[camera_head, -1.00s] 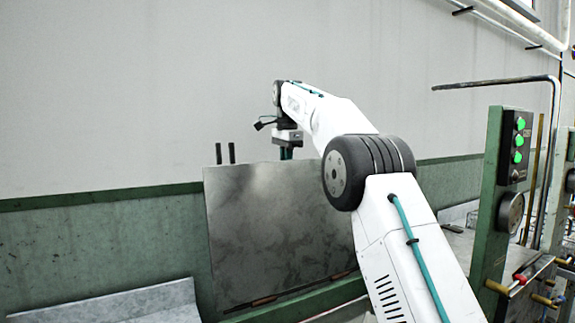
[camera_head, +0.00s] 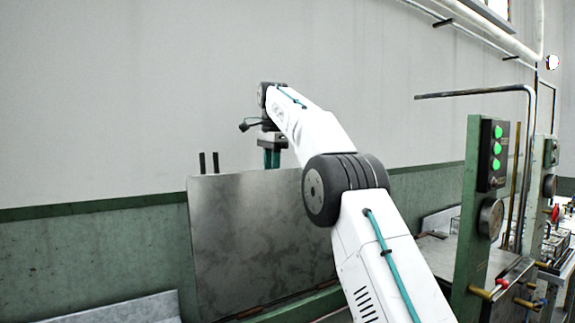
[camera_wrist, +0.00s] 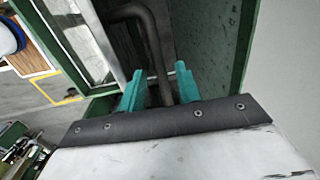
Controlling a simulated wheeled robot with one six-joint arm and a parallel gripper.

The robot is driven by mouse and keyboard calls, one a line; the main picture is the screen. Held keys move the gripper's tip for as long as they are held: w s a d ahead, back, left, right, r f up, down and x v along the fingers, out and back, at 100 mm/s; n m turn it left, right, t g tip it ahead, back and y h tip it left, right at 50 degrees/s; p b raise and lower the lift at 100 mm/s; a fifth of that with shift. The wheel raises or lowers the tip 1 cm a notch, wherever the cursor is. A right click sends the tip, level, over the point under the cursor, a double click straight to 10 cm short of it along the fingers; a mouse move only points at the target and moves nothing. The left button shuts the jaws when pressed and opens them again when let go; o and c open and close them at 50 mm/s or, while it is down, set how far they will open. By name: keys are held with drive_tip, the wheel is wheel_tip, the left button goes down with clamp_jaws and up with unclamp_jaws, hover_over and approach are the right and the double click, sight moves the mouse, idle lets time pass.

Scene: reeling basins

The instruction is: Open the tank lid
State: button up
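A flat grey metal plate, which looks like the tank lid (camera_head: 240,235), stands nearly upright in the middle of the head view. Two short dark posts (camera_head: 209,163) stick up at its top left. My gripper (camera_head: 271,160) points down just above and behind the plate's top edge, its tips partly hidden there. In the wrist view, its two teal fingers (camera_wrist: 160,72) are apart, with a dark bent bar (camera_wrist: 150,40) running between them. Narrow gaps show beside the bar, and I see no clear grip on it. Whether the bar belongs to the lid, I cannot tell.
A green post with a panel of green lights (camera_head: 497,150) stands at the right, with a bent pipe (camera_head: 480,93) behind it. A green wall strip (camera_head: 90,255) runs along the left. A grey ledge (camera_head: 130,308) lies at lower left. Valves (camera_head: 500,288) stick out at lower right.

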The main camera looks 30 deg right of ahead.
drive_tip(key=shift+r, duration=0.65)
drive_tip(key=s+a+r, duration=0.1)
drive_tip(key=s+a, duration=0.1)
drive_tip(key=s, duration=1.4)
drive_tip(key=shift+r, duration=0.3)
